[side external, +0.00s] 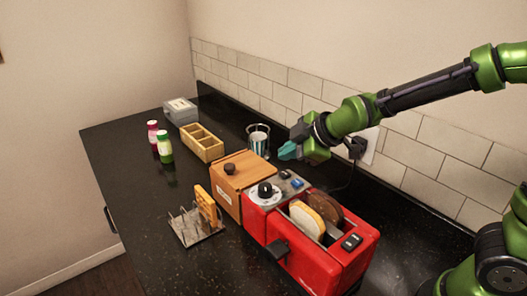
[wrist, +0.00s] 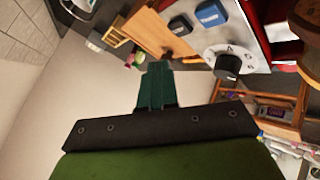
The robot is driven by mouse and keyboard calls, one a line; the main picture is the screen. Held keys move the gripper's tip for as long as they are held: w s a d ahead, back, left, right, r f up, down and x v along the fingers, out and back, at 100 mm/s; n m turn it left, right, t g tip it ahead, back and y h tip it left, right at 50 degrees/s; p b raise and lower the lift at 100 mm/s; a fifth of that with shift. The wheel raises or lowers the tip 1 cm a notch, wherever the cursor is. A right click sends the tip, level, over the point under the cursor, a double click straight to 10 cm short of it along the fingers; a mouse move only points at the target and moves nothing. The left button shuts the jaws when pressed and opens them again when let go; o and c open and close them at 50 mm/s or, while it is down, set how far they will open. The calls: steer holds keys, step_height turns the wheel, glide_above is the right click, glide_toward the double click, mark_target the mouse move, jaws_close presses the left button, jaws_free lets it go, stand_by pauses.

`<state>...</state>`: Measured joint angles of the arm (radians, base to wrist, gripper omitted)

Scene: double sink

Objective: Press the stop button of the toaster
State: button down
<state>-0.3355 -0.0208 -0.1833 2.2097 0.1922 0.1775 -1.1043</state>
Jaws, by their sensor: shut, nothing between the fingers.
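The red toaster (side external: 320,262) stands on the black counter with a light and a dark bread slice in its slots. Its grey control panel bears a black knob on a white dial (side external: 265,190), a blue button (side external: 297,183) and a darker button (side external: 285,174). In the wrist view, the blue button (wrist: 209,14), darker button (wrist: 179,24) and knob (wrist: 228,66) show at the top right; the button labels are too small to read. My gripper (side external: 286,152), green with teal fingers, is shut and empty above and behind the panel, apart from the buttons. Its fingers (wrist: 155,75) point toward the panel's left side.
A wooden box (side external: 240,172) with a dark knob adjoins the toaster. A toast rack (side external: 195,228) holds one slice at the front. The tiled wall is close behind.

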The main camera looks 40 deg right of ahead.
steer(key=shift+r, duration=1.35)
steer(key=shift+s+f+m, duration=0.3)
steer(key=shift+m, duration=0.3)
steer(key=s+m, duration=0.2)
steer(key=s+m+g, duration=0.1)
steer(key=s+m, duration=0.1)
steer(key=s, duration=0.1)
steer(key=s+m+g, duration=0.1)
steer(key=s+m, duration=0.1)
steer(key=shift+s+d+f+m, duration=0.35)
steer(key=shift+s+m, duration=0.05)
steer(key=s+d+r+m, duration=0.3)
steer(key=s+m, duration=0.4)
steer(key=s, duration=0.4)
steer(key=shift+d, duration=0.15)
